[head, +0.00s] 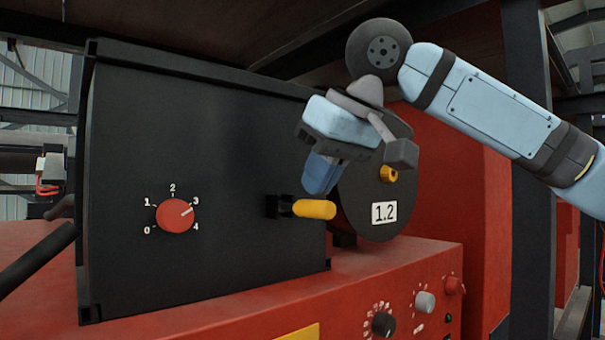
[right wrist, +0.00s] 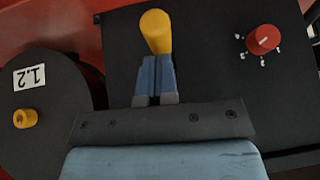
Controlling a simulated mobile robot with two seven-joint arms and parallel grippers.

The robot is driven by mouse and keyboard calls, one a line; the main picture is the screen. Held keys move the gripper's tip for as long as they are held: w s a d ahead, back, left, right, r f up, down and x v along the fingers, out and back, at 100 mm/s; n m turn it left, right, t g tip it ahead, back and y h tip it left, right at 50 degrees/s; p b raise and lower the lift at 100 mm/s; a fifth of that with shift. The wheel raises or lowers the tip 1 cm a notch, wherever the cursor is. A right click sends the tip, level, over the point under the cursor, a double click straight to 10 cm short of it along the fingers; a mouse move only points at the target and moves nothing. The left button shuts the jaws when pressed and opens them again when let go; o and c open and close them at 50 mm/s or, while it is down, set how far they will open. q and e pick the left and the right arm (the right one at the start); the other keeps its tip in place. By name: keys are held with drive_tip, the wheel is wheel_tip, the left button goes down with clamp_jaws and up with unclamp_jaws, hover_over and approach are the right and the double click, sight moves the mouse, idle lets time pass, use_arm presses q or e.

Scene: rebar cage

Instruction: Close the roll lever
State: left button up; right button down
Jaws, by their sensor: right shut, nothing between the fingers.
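The roll lever has a yellow handle (head: 314,209) on a short black mount at the right side of the black panel (head: 200,130). In the head view the handle points to the right. My right gripper (head: 321,186) is shut and empty, with its blue fingers just above and behind the handle. In the right wrist view the closed fingertips (right wrist: 155,64) are at the lower end of the yellow handle (right wrist: 155,32). I cannot tell whether they touch it. The lever's mount is hidden in the wrist view. My left gripper is not in view.
A red knob (head: 176,216) with a 0 to 4 scale is on the panel. A black spool labelled 1.2 (head: 384,212) with a yellow hub stands right of the lever. Below is a red housing (head: 300,300) with more knobs. A dark post (head: 532,200) stands at right.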

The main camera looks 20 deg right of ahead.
sight(333, 212)
drive_tip(key=f+t+b, duration=0.1)
drive_tip(key=s+f+t+b, duration=0.1)
drive_tip(key=y+b, duration=0.1)
drive_tip(key=shift+s+d+f+t+b, duration=0.25)
drive_tip(key=shift+s+f+t+b, duration=0.05)
drive_tip(key=shift+s+f+t, duration=0.1)
drive_tip(key=b, duration=0.1)
drive_tip(key=f+t+b, duration=0.1)
drive_tip(key=shift+w+f+t+y+b, duration=0.2)
drive_tip(key=shift+f+t+y+b, duration=0.1)
drive_tip(key=shift+y+b, duration=0.1)
drive_tip(key=shift+t+b, duration=0.3)
drive_tip(key=shift+s+f+t+b, duration=0.15)
drive_tip(key=shift+t+b, duration=0.15)
drive_tip(key=shift+b, duration=0.1)
